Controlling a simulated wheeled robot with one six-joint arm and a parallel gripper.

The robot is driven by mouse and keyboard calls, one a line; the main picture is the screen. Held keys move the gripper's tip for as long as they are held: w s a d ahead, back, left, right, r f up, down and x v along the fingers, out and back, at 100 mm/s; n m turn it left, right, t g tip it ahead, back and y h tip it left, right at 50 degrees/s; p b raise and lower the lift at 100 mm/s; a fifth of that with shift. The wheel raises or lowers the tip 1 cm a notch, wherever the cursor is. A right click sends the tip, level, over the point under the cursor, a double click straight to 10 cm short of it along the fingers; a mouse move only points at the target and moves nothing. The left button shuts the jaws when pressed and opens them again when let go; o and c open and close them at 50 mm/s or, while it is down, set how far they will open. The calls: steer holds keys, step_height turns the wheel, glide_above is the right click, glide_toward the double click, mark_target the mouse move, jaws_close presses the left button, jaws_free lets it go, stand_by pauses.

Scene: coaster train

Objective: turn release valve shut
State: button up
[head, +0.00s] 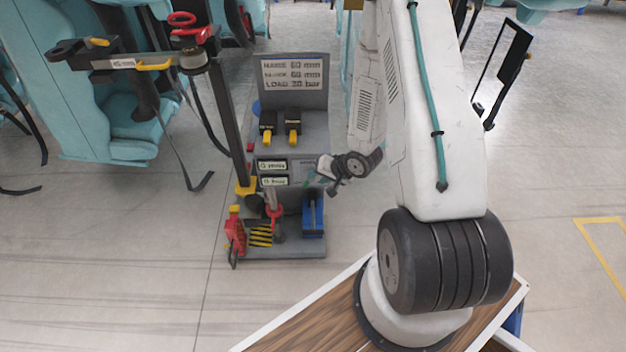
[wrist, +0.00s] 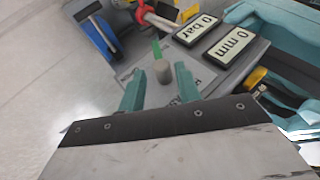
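The release valve is likely the small grey round knob (wrist: 163,72) with a green pointer (wrist: 156,48), standing on the grey panel in the wrist view. A green bit also shows on the panel by my gripper (head: 318,176) in the head view. In the wrist view my gripper (wrist: 159,80) has its two teal fingers apart, one on each side of the knob, with visible gaps. The pointer tilts slightly left, away from my gripper. The lettering on the panel beside the knob is partly hidden by the right finger.
Two displays (wrist: 197,30) reading 0 bar and 0 mm lie right of the knob. A blue lever block (wrist: 96,32) and a red handle (wrist: 150,12) stand beyond it. The grey stand (head: 318,140) also carries two yellow-tipped black parts (head: 280,127).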

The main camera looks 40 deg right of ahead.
steer(key=shift+s+d+r, duration=0.1)
steer(key=shift+s+r, duration=0.1)
steer(key=shift+r, duration=0.1)
